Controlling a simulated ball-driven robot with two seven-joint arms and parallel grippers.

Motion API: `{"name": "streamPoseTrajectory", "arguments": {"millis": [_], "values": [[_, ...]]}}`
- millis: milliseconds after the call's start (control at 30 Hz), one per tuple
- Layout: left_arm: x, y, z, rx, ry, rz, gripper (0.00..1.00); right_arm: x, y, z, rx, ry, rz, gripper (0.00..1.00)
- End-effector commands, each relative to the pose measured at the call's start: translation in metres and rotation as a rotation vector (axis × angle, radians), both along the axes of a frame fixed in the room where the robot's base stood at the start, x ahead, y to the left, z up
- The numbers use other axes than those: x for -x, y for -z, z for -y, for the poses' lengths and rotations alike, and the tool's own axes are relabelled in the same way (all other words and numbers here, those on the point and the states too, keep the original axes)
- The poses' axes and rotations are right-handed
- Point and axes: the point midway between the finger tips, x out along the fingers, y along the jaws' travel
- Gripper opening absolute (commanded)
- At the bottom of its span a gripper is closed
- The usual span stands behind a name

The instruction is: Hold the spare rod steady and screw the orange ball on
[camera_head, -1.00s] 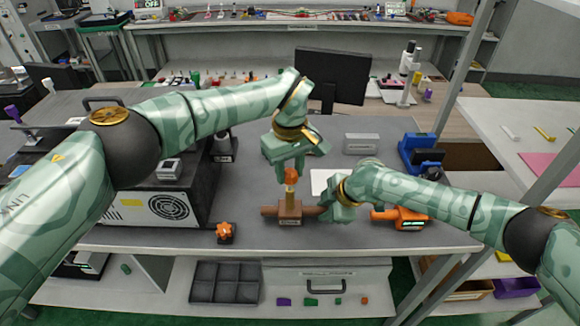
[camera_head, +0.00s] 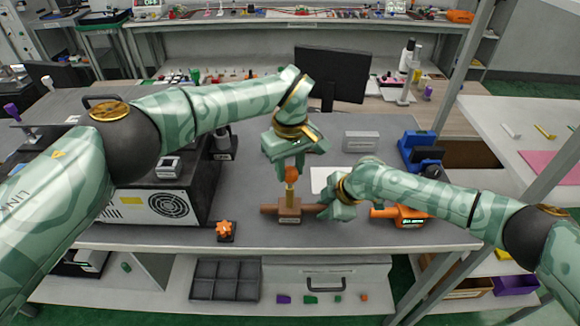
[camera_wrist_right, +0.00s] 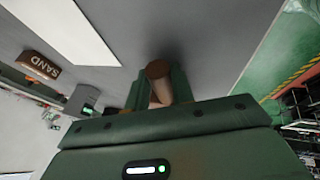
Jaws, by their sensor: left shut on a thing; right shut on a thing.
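The orange ball (camera_head: 292,173) is at the top of a short upright yellowish rod (camera_head: 290,189) that rises from a brown block (camera_head: 290,210). My left gripper (camera_head: 291,168) points down from above and is shut on the ball; its fingers partly hide it. A brown bar (camera_head: 268,209) sticks out from the block on both sides. My right gripper (camera_head: 328,208) is shut on the bar's right end. In the right wrist view the bar's round brown end (camera_wrist_right: 158,69) shows between the fingers (camera_wrist_right: 160,88). The exact seating of ball on rod is too small to tell.
An orange star-shaped knob (camera_head: 225,230) stands left of the block near the front edge. An orange device (camera_head: 402,215) is right of my right gripper. A black and white box (camera_head: 165,205) stands at the left, a blue fixture (camera_head: 420,150) at the back right.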

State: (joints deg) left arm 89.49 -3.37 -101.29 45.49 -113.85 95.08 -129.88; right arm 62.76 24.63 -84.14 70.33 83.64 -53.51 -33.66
Motion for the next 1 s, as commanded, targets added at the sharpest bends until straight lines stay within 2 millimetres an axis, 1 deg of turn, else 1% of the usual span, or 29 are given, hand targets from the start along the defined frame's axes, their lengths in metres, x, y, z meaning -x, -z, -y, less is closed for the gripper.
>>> {"name": "streamPoseTrajectory", "arguments": {"millis": [467,1000], "values": [[0.000,0.001,0.000,0.000,0.000,0.000,0.11,0.001,0.001,0.000,0.000,-0.001,-0.002,0.00],[0.000,0.014,0.000,0.000,0.000,0.000,0.11,0.001,0.001,0.000,0.000,-0.001,-0.002,0.00]]}}
